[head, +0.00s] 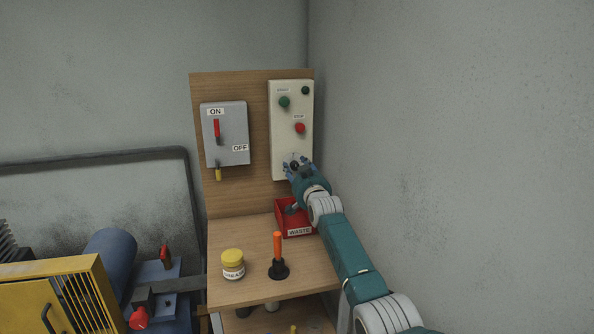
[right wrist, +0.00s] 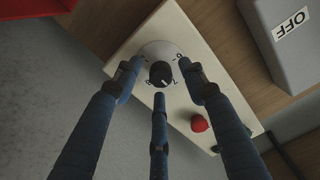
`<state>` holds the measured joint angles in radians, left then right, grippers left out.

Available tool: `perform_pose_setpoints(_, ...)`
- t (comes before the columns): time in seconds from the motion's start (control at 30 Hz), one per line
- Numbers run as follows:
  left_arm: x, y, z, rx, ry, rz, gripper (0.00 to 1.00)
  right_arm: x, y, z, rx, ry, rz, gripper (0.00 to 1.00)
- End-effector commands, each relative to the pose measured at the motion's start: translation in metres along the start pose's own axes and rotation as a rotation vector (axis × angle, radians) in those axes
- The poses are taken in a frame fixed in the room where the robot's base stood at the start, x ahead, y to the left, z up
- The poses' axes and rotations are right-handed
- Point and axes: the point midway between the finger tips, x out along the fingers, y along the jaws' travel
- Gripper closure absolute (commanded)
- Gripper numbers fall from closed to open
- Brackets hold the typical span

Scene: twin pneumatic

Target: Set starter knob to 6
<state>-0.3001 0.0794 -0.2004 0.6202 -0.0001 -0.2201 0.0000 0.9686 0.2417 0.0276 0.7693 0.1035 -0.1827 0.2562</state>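The starter knob is a black rotary knob (right wrist: 161,74) on a round pale dial (right wrist: 148,50) with small markings too small to read. It sits at the lower end of the cream control box (head: 291,142). My right gripper (head: 300,170) is in front of the knob. In the right wrist view its three dark blue fingers are spread around the dial, with the knob between the fingertips and a visible gap on each side. It holds nothing. In the head view my gripper partly covers the dial. My left gripper is in neither view.
The box also bears a green START button (head: 284,102) and a red STOP button (head: 299,128). A grey ON/OFF switch box (head: 226,148) is to the left. Below are a red WASTE bin (head: 299,232), a yellow-lidded grease jar (head: 233,266) and an orange-handled tool (head: 278,248).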

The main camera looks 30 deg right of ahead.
Motion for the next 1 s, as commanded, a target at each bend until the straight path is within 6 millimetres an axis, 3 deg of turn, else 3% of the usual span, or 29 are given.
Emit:
perform_pose_setpoints(0.27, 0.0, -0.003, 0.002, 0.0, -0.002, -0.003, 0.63, -0.002, -0.001, 0.0, 0.002, 0.0, -0.001, 0.59)
perform_pose_setpoints(0.47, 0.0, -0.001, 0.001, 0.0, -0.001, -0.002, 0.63, -0.015, -0.002, 0.001, 0.002, 0.001, -0.003, 0.59)
perform_pose_setpoints(1.0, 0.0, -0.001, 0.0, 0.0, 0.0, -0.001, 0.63, -0.094, 0.0, 0.0, 0.0, 0.002, 0.0, 0.59)
